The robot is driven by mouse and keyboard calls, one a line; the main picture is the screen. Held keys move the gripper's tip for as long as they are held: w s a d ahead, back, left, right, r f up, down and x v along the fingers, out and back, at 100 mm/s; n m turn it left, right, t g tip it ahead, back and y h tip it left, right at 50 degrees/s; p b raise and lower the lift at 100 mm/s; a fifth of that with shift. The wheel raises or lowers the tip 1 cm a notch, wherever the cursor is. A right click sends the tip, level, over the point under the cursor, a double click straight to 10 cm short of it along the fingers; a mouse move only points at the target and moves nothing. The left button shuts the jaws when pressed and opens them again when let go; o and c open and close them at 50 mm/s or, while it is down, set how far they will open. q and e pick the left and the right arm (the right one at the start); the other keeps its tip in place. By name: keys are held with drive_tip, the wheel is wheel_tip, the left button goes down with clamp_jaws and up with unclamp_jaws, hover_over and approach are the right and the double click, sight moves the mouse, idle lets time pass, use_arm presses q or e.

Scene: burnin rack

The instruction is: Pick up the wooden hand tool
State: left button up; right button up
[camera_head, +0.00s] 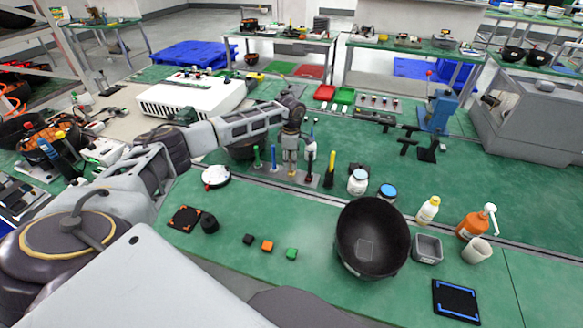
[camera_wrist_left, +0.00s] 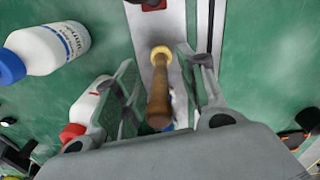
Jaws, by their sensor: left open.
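The wooden hand tool (camera_wrist_left: 160,90) has a brown handle with a yellow end and stands in a narrow grey rack (camera_wrist_left: 143,45). In the left wrist view it lies between the two fingers of my left gripper (camera_wrist_left: 161,85), with gaps on both sides. In the head view my left gripper (camera_head: 291,168) points down over the rack (camera_head: 262,172) and mostly hides the tool. My left gripper is open and holds nothing. My right gripper is not in view.
Other upright tools stand close by: green (camera_head: 257,157), blue (camera_head: 274,158) and yellow (camera_head: 330,175). A white bottle with a red cap (camera_wrist_left: 85,110) sits beside the left finger. A black bowl (camera_head: 372,238) and small cubes (camera_head: 267,246) lie nearer on the green table.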

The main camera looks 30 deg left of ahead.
use_arm(q)
drive_tip(key=shift+f, duration=0.8)
clamp_jaws()
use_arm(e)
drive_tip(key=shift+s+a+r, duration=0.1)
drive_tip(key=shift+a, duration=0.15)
